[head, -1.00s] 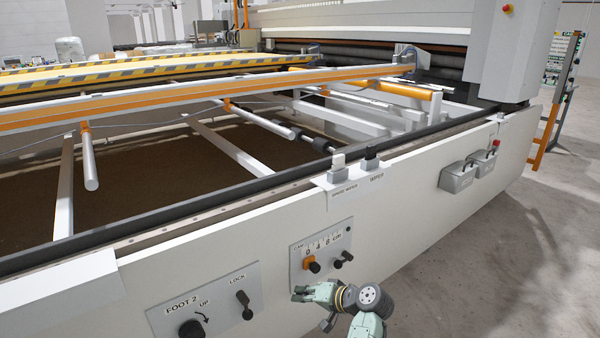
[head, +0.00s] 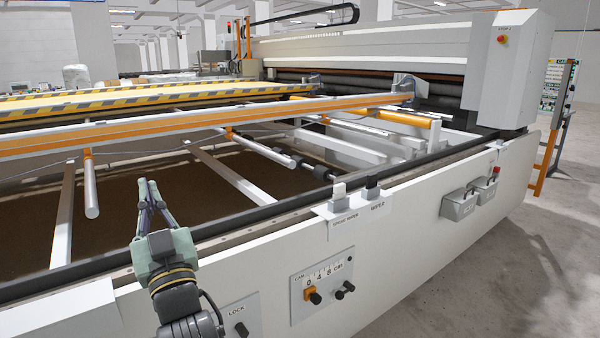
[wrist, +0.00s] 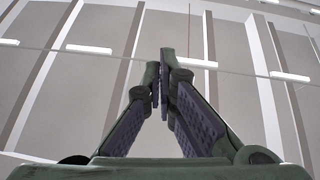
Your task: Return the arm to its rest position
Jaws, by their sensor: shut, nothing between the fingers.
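My gripper (head: 148,190) is raised at the left front of the machine in the head view, its fingers pointing up. It stands in front of the dark rail and the brown bed behind it. In the wrist view my gripper (wrist: 161,78) has its fingertips together with nothing between them, and the ceiling with its lamps lies beyond. My gripper appears apart from everything around it. My forearm hides part of the white front panel (head: 400,250) and most of the lower left controls.
Grey boxes (head: 470,200) hang farther right. Open floor (head: 530,260) lies at right.

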